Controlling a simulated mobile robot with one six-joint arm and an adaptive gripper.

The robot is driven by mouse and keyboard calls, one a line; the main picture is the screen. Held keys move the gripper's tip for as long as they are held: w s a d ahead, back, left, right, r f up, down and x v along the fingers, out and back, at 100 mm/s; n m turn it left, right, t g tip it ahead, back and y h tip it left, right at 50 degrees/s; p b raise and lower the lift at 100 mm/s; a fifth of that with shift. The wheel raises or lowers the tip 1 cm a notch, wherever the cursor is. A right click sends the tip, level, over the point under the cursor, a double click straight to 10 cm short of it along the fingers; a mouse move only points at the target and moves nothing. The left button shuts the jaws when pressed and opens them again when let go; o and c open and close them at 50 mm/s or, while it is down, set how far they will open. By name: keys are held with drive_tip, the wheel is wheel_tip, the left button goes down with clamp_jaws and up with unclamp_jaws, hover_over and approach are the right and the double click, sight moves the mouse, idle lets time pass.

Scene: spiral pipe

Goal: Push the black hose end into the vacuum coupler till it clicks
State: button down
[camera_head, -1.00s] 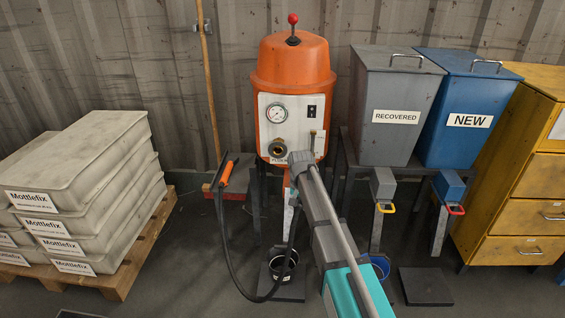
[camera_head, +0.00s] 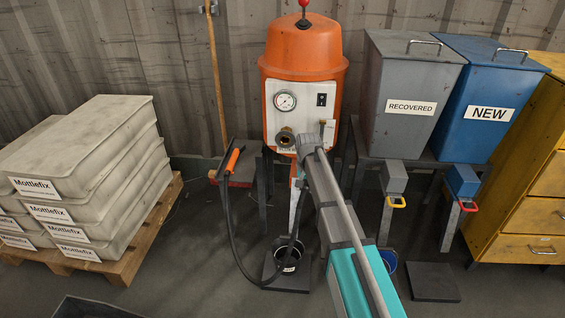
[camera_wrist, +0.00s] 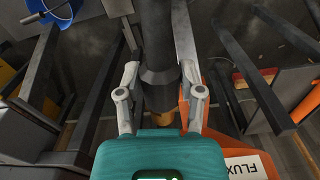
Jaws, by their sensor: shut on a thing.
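In the wrist view my gripper (camera_wrist: 160,78) is shut on the black hose end (camera_wrist: 158,50), one finger on each side. The hose end has a wide black collar, with a brass-coloured part (camera_wrist: 158,98) below it, close to my palm. In the head view my arm hides most of the gripper and hose end. The brass vacuum coupler (camera_head: 285,138) sits on the white front panel of the orange machine (camera_head: 304,62), just left of my arm's far end. The two look apart, but the depth between them is unclear.
The black hose (camera_head: 232,238) hangs in a loop from an orange-handled tool (camera_head: 234,159) on a low stand. A black bucket (camera_head: 287,256) stands below the machine. Grey (camera_head: 408,75) and blue (camera_head: 490,80) bins stand right, and bags (camera_head: 95,170) on a pallet left.

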sight(284, 143)
drive_tip(key=shift+r, duration=0.15)
drive_tip(key=s+a+r+n+p, duration=0.1)
drive_tip(key=s+a+r+p, duration=0.1)
drive_tip(key=a+r+p, duration=0.2)
drive_tip(key=s+a+r+p, duration=0.3)
drive_tip(key=a+r+p, duration=0.1)
drive_tip(key=r+p, duration=0.6)
drive_tip(key=shift+a+n, duration=0.15)
drive_tip(key=shift+n, duration=0.25)
drive_tip(key=shift+w, duration=0.2)
drive_tip(key=shift+w, duration=2.75)
drive_tip(key=shift+w, duration=2.5)
idle(0.6)
